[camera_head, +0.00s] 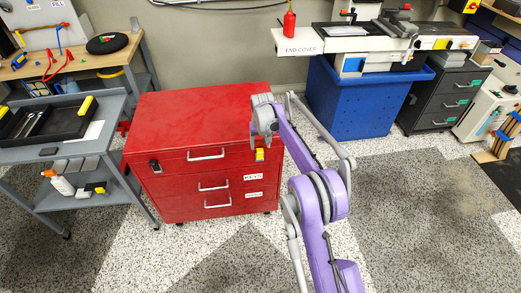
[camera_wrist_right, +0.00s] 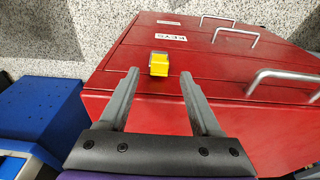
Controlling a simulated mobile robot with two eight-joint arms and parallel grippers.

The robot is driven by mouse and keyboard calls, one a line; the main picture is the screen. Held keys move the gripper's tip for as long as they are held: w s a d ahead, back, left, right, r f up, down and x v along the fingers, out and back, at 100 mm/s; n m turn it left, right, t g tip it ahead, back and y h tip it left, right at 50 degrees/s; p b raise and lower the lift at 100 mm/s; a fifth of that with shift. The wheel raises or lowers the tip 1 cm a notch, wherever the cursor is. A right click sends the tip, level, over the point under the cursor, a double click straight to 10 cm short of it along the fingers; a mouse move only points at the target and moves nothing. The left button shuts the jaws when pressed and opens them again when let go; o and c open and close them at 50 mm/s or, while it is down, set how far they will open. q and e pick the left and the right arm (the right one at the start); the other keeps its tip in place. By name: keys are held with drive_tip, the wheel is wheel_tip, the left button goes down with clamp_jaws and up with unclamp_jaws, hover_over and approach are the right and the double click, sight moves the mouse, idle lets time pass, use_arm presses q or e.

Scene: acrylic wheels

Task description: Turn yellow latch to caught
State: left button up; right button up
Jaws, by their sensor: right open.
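The yellow latch (camera_head: 260,155) is a small block on the front of the red drawer cabinet (camera_head: 170,115), near its upper right corner. In the right wrist view the yellow latch (camera_wrist_right: 159,67) shows a grey part along one edge. My right gripper (camera_head: 264,139) is at the cabinet's upper right front edge, just above the latch. In the right wrist view its two fingers are apart and empty, with the latch showing between the fingertips. I cannot tell how far the latch lies beyond them. My left gripper is not in view.
A black latch (camera_head: 155,166) sits at the cabinet's front left. Drawer handles (camera_head: 206,155) project from the front. A grey cart (camera_head: 75,155) stands close on the left. A blue bin (camera_head: 350,105) is behind on the right. Speckled floor in front is open.

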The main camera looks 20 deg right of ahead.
drive_tip(key=shift+s+a+r, duration=0.1)
drive_tip(key=shift+s+r, duration=0.1)
drive_tip(key=shift+r, duration=0.95)
drive_tip(key=shift+s+r, duration=0.2)
drive_tip(key=shift+r, duration=0.9)
drive_tip(key=s+a+r+n+t+p, duration=0.1)
drive_tip(key=s+a+r+p, duration=0.2)
drive_tip(key=s+r, duration=0.5)
drive_tip(key=s+a+r+t+p, duration=0.1)
drive_tip(key=s+a+r+p, duration=0.2)
drive_tip(key=s+r, duration=0.55)
drive_tip(key=s+a+p, duration=0.2)
drive_tip(key=s, duration=1)
drive_tip(key=s+a+f+n+t+p, duration=0.1)
drive_tip(key=s+a+p, duration=0.1)
drive_tip(key=s, duration=1)
drive_tip(key=shift+s+a+f+n+t+p, duration=0.2)
drive_tip(key=shift+a+n+t+p, duration=0.1)
drive_tip(key=shift+p, duration=0.4)
drive_tip(key=shift+w+d, duration=0.1)
